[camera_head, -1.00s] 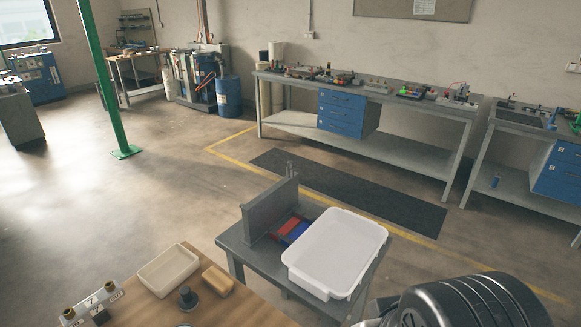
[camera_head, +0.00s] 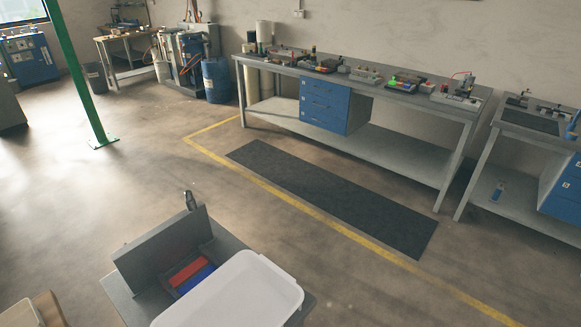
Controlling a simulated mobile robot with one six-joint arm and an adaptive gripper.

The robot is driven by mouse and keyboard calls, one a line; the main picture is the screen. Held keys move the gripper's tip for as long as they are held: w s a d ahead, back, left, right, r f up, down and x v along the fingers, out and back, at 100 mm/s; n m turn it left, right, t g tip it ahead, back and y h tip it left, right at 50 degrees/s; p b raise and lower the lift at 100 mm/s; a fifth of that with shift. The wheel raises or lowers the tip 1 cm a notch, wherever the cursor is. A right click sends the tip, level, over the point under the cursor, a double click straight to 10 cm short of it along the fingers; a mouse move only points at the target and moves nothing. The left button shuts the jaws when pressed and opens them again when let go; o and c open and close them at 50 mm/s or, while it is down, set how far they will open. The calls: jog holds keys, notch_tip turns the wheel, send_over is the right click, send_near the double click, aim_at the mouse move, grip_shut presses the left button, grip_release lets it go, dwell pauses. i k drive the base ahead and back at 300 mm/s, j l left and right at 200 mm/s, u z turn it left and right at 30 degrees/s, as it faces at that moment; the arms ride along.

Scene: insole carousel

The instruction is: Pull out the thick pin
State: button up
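I cannot make out a thick pin in the head view. The long workbench (camera_head: 405,95) against the back wall carries several small devices and fixtures, too small to tell apart. One device with red on it (camera_head: 461,88) stands near the bench's right end. My gripper is not in view.
A small grey table (camera_head: 122,300) with an upright plate (camera_head: 160,248), red and blue bins (camera_head: 187,272) and a white tub (camera_head: 236,296) stands close in front. A black mat (camera_head: 330,196) lies before the bench, inside a yellow floor line (camera_head: 300,209). Open floor lies left, with a green post (camera_head: 76,75).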

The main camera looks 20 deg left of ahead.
aim_at(188, 194)
jog(key=i+l, duration=0.2)
jog(key=i, duration=0.25)
jog(key=i+l+u, duration=0.1)
jog(key=i, duration=0.4)
jog(key=i+l, duration=0.35)
jog(key=i+l+u, duration=0.1)
jog(key=i+l, duration=0.15)
jog(key=i, duration=0.3)
jog(key=i+j+u, duration=0.2)
jog(key=u, duration=0.25)
jog(key=i+j+u, duration=0.15)
jog(key=u, duration=0.35)
jog(key=i+u, duration=0.6)
jog(key=u, duration=0.3)
jog(key=i+l+u, duration=0.2)
jog(key=u, duration=0.3)
jog(key=i+j+u, duration=0.2)
jog(key=u, duration=0.15)
jog(key=i+j+u, duration=0.1)
jog(key=i+u, duration=0.6)
jog(key=k+j, duration=0.05)
